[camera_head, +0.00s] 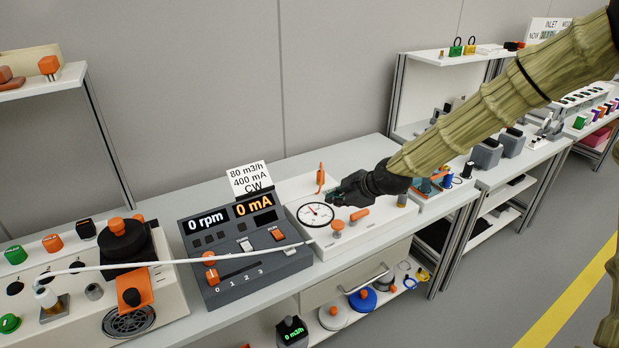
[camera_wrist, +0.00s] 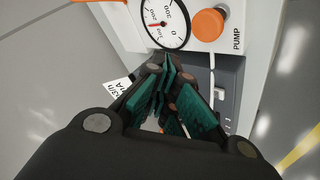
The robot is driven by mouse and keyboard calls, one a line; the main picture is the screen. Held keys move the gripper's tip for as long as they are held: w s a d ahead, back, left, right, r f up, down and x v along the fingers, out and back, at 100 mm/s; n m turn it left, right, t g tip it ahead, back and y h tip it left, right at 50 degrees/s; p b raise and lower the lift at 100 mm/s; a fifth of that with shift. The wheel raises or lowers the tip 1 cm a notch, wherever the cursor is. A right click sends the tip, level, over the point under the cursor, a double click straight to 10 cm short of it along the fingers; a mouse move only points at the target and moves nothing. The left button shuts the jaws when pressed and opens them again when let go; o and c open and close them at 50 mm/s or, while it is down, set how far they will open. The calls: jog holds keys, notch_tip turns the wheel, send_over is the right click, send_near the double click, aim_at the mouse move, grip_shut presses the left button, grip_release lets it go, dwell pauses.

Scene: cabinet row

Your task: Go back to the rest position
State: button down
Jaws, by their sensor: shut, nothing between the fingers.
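My gripper (camera_head: 347,197) is black with green finger pads. It is at the end of my sleeved arm, over the white gauge panel (camera_head: 385,220) on the bench. Its fingers are shut with nothing visible between them. In the wrist view the gripper (camera_wrist: 170,78) points toward the panel, with the round dial (camera_wrist: 163,20) and an orange knob (camera_wrist: 208,24) marked PUMP just beyond the fingertips. In the head view the dial (camera_head: 316,213) is left of the gripper. I cannot tell whether the fingers touch the panel.
A dark console (camera_head: 245,250) reading 0 rpm and 0 mA stands left of the panel. A white cable (camera_head: 200,261) runs across its front. An upright orange lever (camera_head: 320,178) is near the gripper. A shelf (camera_head: 455,56) and more benches stand at right. The floor (camera_head: 520,250) is clear.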

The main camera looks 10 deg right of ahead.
jog(key=s+f+m, duration=0.1)
jog(key=s+f, duration=0.1)
jog(key=f, duration=0.2)
jog(key=s+a+f+m+g, duration=0.1)
jog(key=s+f, duration=0.2)
jog(key=f, duration=0.1)
jog(key=s+a+f+m, duration=0.1)
jog(key=s+f, duration=0.1)
jog(key=f, duration=0.2)
jog(key=shift+s+g+h, duration=0.2)
jog(key=shift+g+h, duration=0.2)
jog(key=s+f+m+g+h, duration=0.15)
jog(key=s+f+m, duration=0.35)
jog(key=s+f, duration=0.8)
jog(key=s+d+f+m+g, duration=0.1)
jog(key=s+f+m, duration=0.1)
jog(key=s, duration=0.7)
jog(key=s+d+f+m+g+h, duration=0.1)
jog(key=s+f+m+g, duration=0.1)
jog(key=s+f, duration=0.3)
jog(key=s+d+f+m+g+h, duration=0.1)
jog(key=s+f+m, duration=0.2)
jog(key=s, duration=1)
jog(key=shift+s+f+m, duration=0.25)
jog(key=shift+f+m, duration=0.05)
jog(key=shift+g+h, duration=0.25)
